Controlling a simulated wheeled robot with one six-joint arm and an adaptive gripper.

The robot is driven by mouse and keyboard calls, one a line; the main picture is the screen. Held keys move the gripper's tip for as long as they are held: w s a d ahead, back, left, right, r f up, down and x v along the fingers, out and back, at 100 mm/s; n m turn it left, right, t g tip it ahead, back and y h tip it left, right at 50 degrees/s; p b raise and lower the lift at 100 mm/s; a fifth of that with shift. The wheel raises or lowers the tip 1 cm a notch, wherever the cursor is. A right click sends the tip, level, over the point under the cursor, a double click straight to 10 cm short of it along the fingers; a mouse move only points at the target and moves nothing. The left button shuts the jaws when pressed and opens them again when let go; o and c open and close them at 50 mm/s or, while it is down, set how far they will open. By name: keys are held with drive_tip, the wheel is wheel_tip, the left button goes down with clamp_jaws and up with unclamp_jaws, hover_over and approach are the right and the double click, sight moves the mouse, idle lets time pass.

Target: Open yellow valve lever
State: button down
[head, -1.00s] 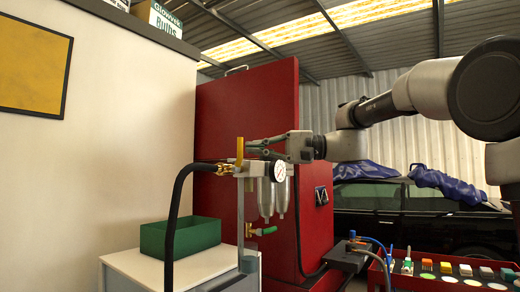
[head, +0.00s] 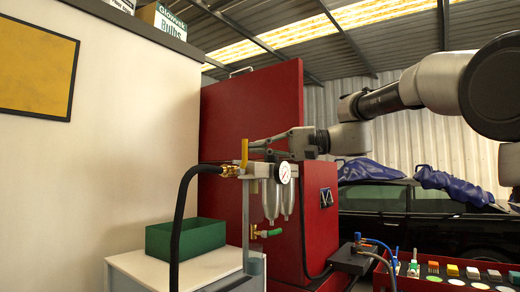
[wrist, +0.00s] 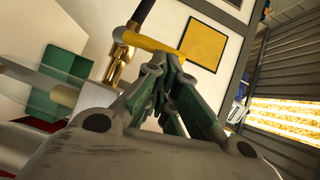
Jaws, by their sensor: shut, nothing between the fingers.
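The yellow valve lever (head: 244,153) stands upright above a brass valve (head: 231,171) at the end of a black hose. In the wrist view the lever (wrist: 150,43) runs across from the brass valve body (wrist: 122,66) toward my fingertips. My gripper (head: 254,147) reaches in from the right, just beside the lever's upper part. In the wrist view its green fingers (wrist: 167,60) are together, with nothing between them, close to the lever's free end. I cannot tell whether they touch it.
A pressure gauge (head: 284,172) and clear filter bowls (head: 271,200) sit right of the valve. A lower green-handled valve (head: 269,233) is on the same stand. A green bin (head: 186,238) stands on the cabinet. A red panel (head: 250,110) rises behind.

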sight(245, 141)
drive_tip(key=shift+s+a+r+n, duration=0.15)
drive_tip(key=shift+n, duration=0.15)
drive_tip(key=s+a+n+h, duration=0.1)
drive_tip(key=n, duration=0.1)
drive_tip(key=s+a+n+t+h, duration=0.1)
drive_tip(key=h, duration=0.1)
drive_tip(key=s+a+n+t+h, duration=0.1)
drive_tip(key=s+n+h, duration=0.1)
drive_tip(key=shift+a+r+n, duration=0.1)
drive_tip(key=shift+r+n, duration=0.2)
drive_tip(key=shift+r, duration=0.05)
drive_tip(key=shift+s+a+f+n+t+h, duration=0.55)
drive_tip(key=shift+s+f+n+t+h, duration=0.05)
drive_tip(key=shift+s+f+t, duration=0.1)
drive_tip(key=shift+s+a+f+n+t+h, duration=0.5)
drive_tip(key=shift+s+f+n+t+h, duration=0.1)
drive_tip(key=shift+s, duration=0.1)
